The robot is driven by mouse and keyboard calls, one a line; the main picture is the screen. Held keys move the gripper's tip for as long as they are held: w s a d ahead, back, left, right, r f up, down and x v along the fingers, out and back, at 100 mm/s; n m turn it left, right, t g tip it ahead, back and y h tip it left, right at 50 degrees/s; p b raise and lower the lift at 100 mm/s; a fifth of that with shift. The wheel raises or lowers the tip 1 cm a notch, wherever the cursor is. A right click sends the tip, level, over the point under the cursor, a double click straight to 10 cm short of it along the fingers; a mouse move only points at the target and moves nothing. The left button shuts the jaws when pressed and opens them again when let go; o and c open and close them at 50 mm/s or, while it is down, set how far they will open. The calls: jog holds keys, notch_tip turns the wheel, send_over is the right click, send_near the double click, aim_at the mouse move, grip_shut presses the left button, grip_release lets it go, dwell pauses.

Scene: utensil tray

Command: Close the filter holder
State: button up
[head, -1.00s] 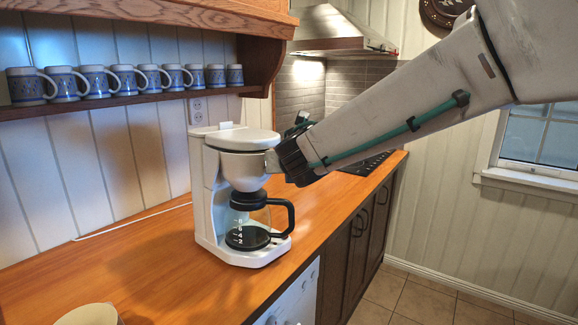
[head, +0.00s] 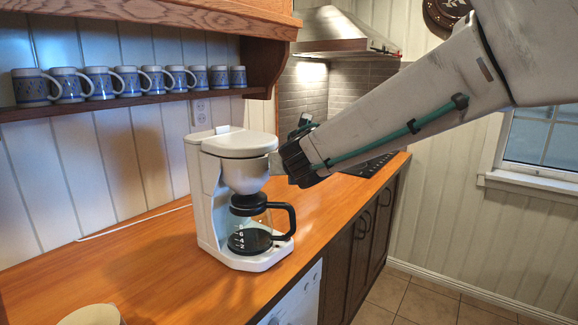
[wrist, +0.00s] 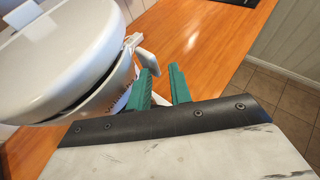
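The white filter holder (head: 245,175) is a funnel below the lid of the white coffee maker (head: 207,205), above the glass carafe (head: 250,232). In the wrist view the holder (wrist: 116,84) shows under the big round lid (wrist: 60,50), with a dark gap along the rim. I cannot tell whether the holder is fully seated.
The wooden counter (head: 140,270) is clear in front of and beside the machine. A pale cup or bowl (head: 92,314) stands at the front left. Several blue mugs (head: 105,82) stand on a shelf above. The carafe handle (head: 285,215) sticks out right, below my gripper.

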jog(key=v, duration=0.7)
jog(key=shift+s, duration=0.4)
jog(key=shift+r, duration=0.15)
jog(key=s+d+f+m+g+h, duration=0.35)
jog(key=s+d+m, duration=0.25)
jog(key=d+m, duration=0.4)
jog(key=s+d+f+m+g+h, duration=0.35)
jog(key=s+d+m, duration=0.35)
jog(key=m, duration=0.5)
jog(key=s+d+f+m+g+y, duration=0.2)
jog(key=s+m+y, duration=0.1)
jog(key=s+m, duration=0.4)
jog(key=s+d+f+m+g+y, duration=0.2)
jog(key=s+m, duration=0.6)
jog(key=s, duration=0.4)
jog(key=shift+s+f+g+y, duration=0.25)
jog(key=shift+s+g+y, duration=0.15)
jog(key=shift+g, duration=0.1)
jog(key=shift+w, duration=0.1)
